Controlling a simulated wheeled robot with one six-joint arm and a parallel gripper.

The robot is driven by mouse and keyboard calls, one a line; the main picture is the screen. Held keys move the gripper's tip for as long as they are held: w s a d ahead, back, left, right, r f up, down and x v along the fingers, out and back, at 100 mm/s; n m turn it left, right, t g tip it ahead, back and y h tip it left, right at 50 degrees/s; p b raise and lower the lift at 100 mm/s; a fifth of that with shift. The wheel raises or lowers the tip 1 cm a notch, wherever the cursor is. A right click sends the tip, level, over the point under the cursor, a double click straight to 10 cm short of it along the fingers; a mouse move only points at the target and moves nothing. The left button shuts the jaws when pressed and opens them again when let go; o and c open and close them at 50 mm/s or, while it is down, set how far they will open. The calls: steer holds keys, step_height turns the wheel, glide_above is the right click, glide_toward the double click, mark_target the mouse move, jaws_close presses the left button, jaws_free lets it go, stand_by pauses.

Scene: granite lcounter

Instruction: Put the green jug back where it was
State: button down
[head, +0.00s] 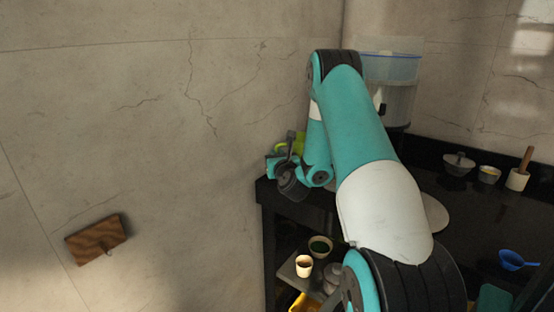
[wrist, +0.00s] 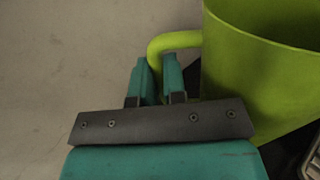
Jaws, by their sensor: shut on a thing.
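The green jug (wrist: 255,75) fills the right of the wrist view, with its open top up and its looped handle (wrist: 172,42) toward the left. My gripper (wrist: 159,78) is shut on that handle, one finger on each side of it. In the head view only bits of the jug (head: 300,141) show behind my gripper (head: 279,160), near the left end of the black counter. Most of the jug is hidden there by my wrist. I cannot tell whether its base touches the counter.
A water dispenser (head: 388,85) stands at the back of the counter (head: 475,215). A lidded pot (head: 459,163), a small bowl (head: 489,174), a mortar with pestle (head: 518,178) and a blue scoop (head: 514,260) lie to the right. A shelf below holds cups (head: 304,266). A wall borders the left.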

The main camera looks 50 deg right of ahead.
steer(key=shift+f, duration=0.2)
steer(key=c, duration=1.2)
jaws_free()
steer(key=shift+r, duration=0.1)
